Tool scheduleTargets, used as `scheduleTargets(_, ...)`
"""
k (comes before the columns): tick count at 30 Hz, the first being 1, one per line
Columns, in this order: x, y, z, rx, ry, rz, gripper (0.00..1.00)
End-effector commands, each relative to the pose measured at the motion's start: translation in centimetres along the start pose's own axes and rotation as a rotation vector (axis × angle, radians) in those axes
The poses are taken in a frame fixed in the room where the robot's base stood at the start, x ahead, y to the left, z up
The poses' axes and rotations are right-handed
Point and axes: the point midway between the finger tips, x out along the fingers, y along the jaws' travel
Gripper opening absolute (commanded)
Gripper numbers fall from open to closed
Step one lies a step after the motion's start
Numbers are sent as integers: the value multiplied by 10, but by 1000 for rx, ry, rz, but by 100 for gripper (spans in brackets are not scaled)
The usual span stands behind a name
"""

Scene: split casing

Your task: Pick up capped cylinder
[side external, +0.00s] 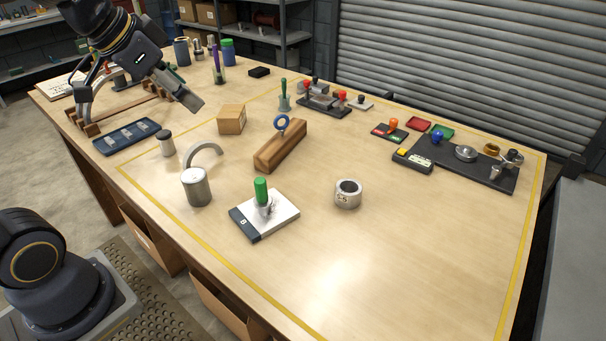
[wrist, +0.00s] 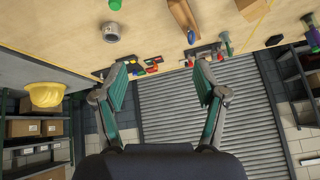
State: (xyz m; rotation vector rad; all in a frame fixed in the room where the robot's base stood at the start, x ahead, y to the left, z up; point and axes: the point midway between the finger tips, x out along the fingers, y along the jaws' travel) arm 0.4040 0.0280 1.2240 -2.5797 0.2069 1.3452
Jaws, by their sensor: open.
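Several things could be the capped cylinder. A small pale jar with a dark cap (side external: 167,148) stands upright at the left of the table in the side view. A green-topped metal cylinder (side external: 261,190) stands on a white-and-dark block marked B (side external: 281,217); a green top also shows at the upper edge of the wrist view (wrist: 115,4). A blue cylinder with a green cap (side external: 228,54) stands at the back. My gripper (side external: 188,98) is raised over the table's left part, apart from all of these. In the wrist view its fingers (wrist: 160,82) are wide open and empty.
A grey cylinder with a curved handle (side external: 196,188), a wooden block with a blue ring (side external: 280,146), a cardboard box (side external: 231,119) and a metal ring (side external: 348,194) stand nearby. A dark blue tray (side external: 131,138) lies left. The right front table is clear.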

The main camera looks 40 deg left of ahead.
Motion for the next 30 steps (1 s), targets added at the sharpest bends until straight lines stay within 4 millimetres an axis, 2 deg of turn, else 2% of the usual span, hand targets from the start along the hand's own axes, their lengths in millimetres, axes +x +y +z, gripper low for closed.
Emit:
scheduleTargets(3,28,-66,-15,-54,-33,-42,71)
scheduleTargets(5,44,-108,-13,-98,-55,-65,71)
scheduleTargets(6,55,-137,-6,-137,-71,-81,71)
scheduleTargets(8,72,-180,12,-202,-99,-101,71)
scheduleTargets(9,81,-205,27,-251,-119,-113,71)
scheduleTargets(12,99,-251,73,-385,-165,-131,71)
scheduleTargets(15,109,-274,116,-483,-212,-133,71)
scheduleTargets(18,112,-281,137,-528,-232,-134,71)
scheduleTargets(22,127,-282,144,-536,-234,-135,71)
scheduleTargets(30,189,-286,160,-535,-234,-134,71)
